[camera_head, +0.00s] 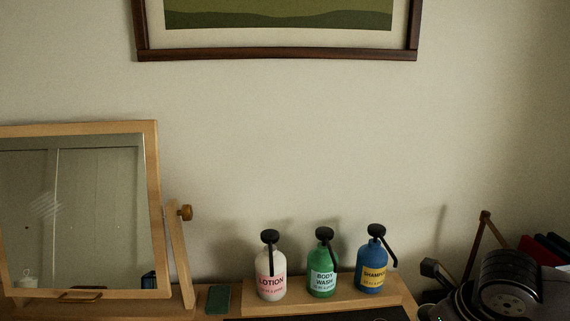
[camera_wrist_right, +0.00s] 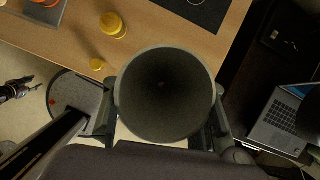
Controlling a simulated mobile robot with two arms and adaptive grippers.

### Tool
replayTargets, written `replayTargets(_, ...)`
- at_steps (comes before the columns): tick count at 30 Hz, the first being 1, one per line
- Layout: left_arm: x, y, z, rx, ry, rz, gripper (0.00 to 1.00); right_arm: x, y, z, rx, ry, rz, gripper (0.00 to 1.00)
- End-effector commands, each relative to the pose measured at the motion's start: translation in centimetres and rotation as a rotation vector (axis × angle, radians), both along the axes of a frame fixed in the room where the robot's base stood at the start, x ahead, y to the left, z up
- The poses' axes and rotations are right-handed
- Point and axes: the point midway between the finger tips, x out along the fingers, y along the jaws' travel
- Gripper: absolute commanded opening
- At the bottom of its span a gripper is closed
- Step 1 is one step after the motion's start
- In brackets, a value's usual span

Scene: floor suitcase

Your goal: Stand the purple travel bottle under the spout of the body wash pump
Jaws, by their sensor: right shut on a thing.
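The green body wash pump (camera_head: 322,269) stands between the white lotion pump (camera_head: 271,272) and the blue shampoo pump (camera_head: 371,270) on a low wooden ledge.
A wooden-framed mirror (camera_head: 158,220) stands at the left, with a dark green block (camera_head: 218,299) beside it. A dark mat (camera_head: 300,319) lies before the ledge. The right wrist view shows yellow containers (camera_wrist_right: 113,25) on the table and a laptop (camera_wrist_right: 285,120) at right.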

Motion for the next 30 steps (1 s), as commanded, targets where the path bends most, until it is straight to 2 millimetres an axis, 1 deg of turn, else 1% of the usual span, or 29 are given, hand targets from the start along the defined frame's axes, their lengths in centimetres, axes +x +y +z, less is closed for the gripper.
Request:
replayTargets(3, 0.0, 0.0, 0.0, 0.000, 0.000, 0.000, 0.40, -0.6, 0.4, -0.5, 0.002, 0.002, 0.204, 0.10)
replayTargets(14, 0.0, 0.0, 0.0, 0.000, 0.000, 0.000, 0.40, -2.3, 2.2, -1.6, 0.002, 0.002, 0.844, 0.10)
replayTargets(20, 0.0, 0.0, 0.0, 0.000, 0.000, 0.000, 0.40, -3.6, 3.2, -2.2, 0.004, 0.001, 1.244, 0.10)
replayTargets(26, 0.0, 0.0, 0.0, 0.000, 0.000, 0.000, 0.40, -5.1, 4.5, -2.9, 0.001, -0.001, 1.716, 0.10)
replayTargets(30, 0.0, 0.0, 0.0, 0.000, 0.000, 0.000, 0.40, -6.5, 5.5, -3.4, 0.002, -0.001, 2.088, 0.10)
